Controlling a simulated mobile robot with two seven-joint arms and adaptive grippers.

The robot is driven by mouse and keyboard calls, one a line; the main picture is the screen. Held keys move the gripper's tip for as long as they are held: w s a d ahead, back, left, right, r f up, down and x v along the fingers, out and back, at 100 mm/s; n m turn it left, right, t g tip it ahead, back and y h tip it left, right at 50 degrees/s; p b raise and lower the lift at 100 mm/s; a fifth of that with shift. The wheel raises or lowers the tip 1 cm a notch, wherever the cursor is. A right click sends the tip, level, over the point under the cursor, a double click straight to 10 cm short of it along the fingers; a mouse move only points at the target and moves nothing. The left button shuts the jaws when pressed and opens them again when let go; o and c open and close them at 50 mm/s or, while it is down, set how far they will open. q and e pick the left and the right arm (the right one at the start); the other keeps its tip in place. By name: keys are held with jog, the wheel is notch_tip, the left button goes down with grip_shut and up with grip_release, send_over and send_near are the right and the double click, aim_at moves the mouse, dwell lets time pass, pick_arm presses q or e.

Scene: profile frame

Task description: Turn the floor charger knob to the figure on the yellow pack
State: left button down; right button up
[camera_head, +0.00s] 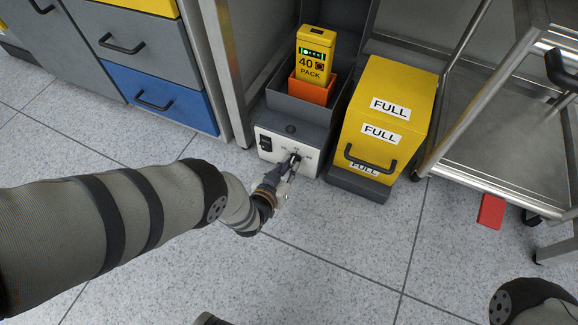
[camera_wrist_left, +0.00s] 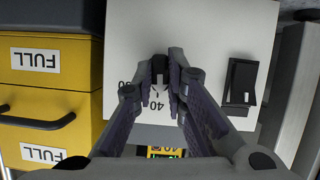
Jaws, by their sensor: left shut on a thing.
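The yellow pack (camera_head: 316,50) stands upright in an orange holder (camera_head: 310,88) on the grey floor charger (camera_head: 293,120) and reads "40 PACK". The charger's white front panel (camera_head: 309,160) faces me. My left gripper (camera_head: 292,163) is at this panel, shut on the dark knob (camera_wrist_left: 160,65), which shows between its fingertips in the left wrist view. That view is upside down; a "40" mark is printed beside the knob, with another figure partly hidden by a finger. I cannot tell where the knob points. My right gripper is out of view.
A black rocker switch (camera_head: 265,143) is on the same panel, also seen in the left wrist view (camera_wrist_left: 241,82). A yellow box (camera_head: 400,90) with "FULL" labels and a black handle stands close on the right. Drawers and a metal cart (camera_head: 500,100) flank the area; a red block (camera_head: 491,211) lies on the floor.

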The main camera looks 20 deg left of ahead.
pick_arm(q)
jog(key=shift+d+m+y, duration=0.1)
jog(key=shift+m+y, duration=0.2)
jog(key=shift+m, duration=0.1)
dwell(0.3)
jog(key=c, duration=1.6)
grip_release()
jog(key=v, duration=1.2)
jog(key=shift+r, duration=0.2)
